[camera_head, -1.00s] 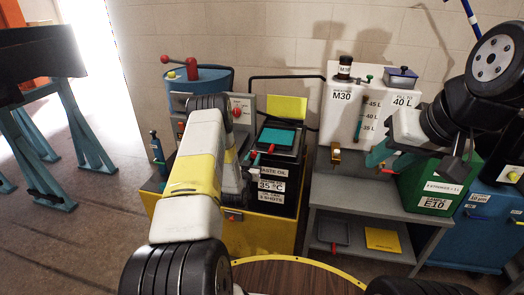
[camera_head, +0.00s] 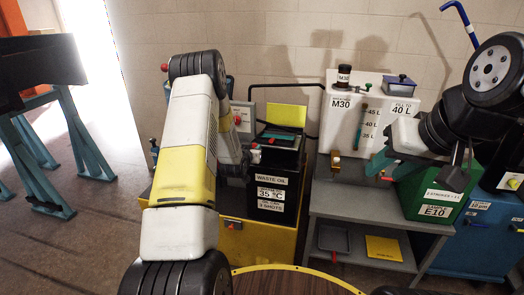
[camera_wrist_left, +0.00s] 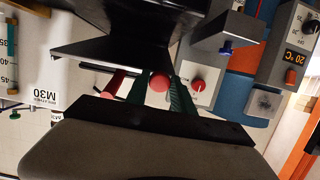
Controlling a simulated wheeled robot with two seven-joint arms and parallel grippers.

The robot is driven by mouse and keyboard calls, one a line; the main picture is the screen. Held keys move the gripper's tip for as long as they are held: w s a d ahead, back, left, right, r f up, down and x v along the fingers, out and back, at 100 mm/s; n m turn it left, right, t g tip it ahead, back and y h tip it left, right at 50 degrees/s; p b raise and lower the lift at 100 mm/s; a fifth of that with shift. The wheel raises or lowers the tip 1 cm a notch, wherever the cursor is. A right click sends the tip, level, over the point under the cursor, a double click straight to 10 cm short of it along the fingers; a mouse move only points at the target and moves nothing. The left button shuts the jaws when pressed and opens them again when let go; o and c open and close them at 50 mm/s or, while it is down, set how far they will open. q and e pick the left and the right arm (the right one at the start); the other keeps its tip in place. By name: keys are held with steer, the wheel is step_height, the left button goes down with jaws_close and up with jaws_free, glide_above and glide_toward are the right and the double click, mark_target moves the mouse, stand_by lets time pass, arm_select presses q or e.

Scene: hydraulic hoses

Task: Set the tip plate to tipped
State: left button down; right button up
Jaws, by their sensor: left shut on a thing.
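The tip plate (camera_head: 279,140) is on top of the black waste oil unit (camera_head: 272,198). In the head view it is tilted: its dark side faces me and only a thin teal strip shows. My left gripper (camera_head: 256,155) is at the plate's front left, shut on its handle. In the left wrist view a red round knob (camera_wrist_left: 159,82) sits between the fingers, with large dark surfaces around it. The arm hides part of the unit.
The white tank (camera_head: 374,100) marked M30 and 40 L stands on a grey bench (camera_head: 363,207) to the right. A green box (camera_head: 425,195) labelled E10 is beside it. A yellow card (camera_head: 286,116) stands behind the plate.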

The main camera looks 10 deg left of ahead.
arm_select(q)
steer(key=shift+w+r, duration=0.5)
steer(key=shift+r, duration=0.6)
steer(key=shift+w+r, duration=0.5)
steer(key=shift+r, duration=0.55)
steer(key=shift+w+r, duration=0.5)
steer(key=shift+r, duration=0.7)
steer(key=c, duration=1.1)
jaws_free()
steer(key=shift+f, duration=0.25)
steer(key=shift+s, duration=0.15)
steer(key=v, duration=0.7)
steer(key=shift+s, duration=0.3)
steer(key=shift+d+r, duration=0.1)
steer(key=shift+r, duration=0.05)
